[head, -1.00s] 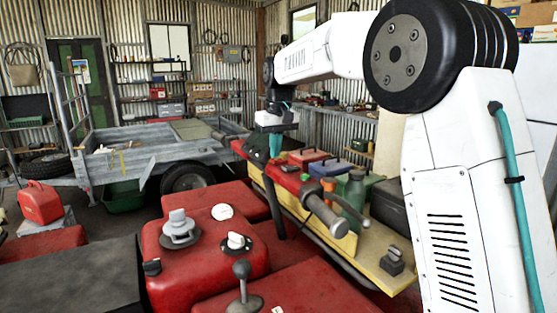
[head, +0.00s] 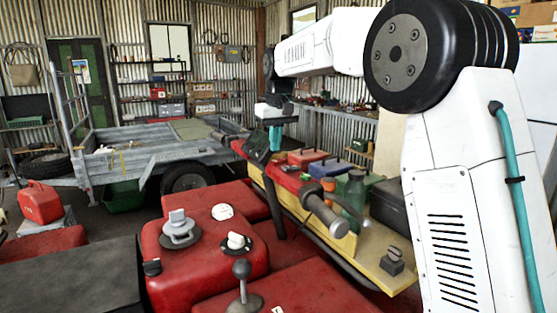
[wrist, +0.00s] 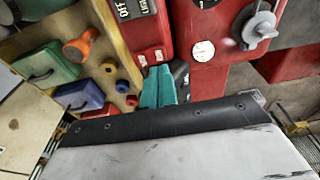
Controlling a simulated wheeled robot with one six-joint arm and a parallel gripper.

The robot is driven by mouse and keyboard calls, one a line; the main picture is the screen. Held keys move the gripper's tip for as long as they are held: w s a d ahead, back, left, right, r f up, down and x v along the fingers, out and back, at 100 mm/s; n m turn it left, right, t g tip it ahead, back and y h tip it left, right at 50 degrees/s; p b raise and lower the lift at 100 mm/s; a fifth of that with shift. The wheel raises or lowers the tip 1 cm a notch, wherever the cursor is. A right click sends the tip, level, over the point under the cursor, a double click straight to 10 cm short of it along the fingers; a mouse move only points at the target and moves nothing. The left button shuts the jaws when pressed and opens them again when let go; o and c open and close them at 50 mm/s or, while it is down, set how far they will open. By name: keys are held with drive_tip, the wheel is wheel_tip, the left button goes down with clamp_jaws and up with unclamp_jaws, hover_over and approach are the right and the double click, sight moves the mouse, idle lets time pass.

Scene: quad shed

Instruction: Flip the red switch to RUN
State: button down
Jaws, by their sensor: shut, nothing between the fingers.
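My gripper (head: 275,146) has teal fingers, closed together and empty, pointing down above the quad's handlebar area. In the wrist view the fingertips (wrist: 159,72) appear at the lower end of a red control housing (wrist: 152,35). The housing carries dark labels with white lettering; one reads OFF. Small white-marked red parts show near the fingertips, but I cannot tell which is the red switch or its position. I cannot tell whether the fingers touch the housing. In the head view the red housing (head: 287,179) lies along the bar, and the switch is too small to make out.
The red tank (head: 200,250) with a grey cap (head: 178,228) is in front. A trailer (head: 150,150) stands behind.

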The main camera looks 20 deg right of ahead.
sight(276, 161)
drive_tip(key=shift+r, duration=2.1)
drive_tip(key=shift+m, duration=0.6)
drive_tip(key=s, duration=0.8)
drive_tip(key=s+d+f, duration=0.1)
drive_tip(key=s, duration=0.8)
drive_tip(key=s+d+f, duration=0.1)
drive_tip(key=s, duration=0.8)
drive_tip(key=shift+d, duration=0.1)
drive_tip(key=s+f, duration=0.6)
drive_tip(key=s, duration=0.4)
drive_tip(key=s+f+m, duration=0.1)
drive_tip(key=s+f, duration=0.6)
drive_tip(key=s, duration=0.3)
drive_tip(key=shift+d, duration=0.4)
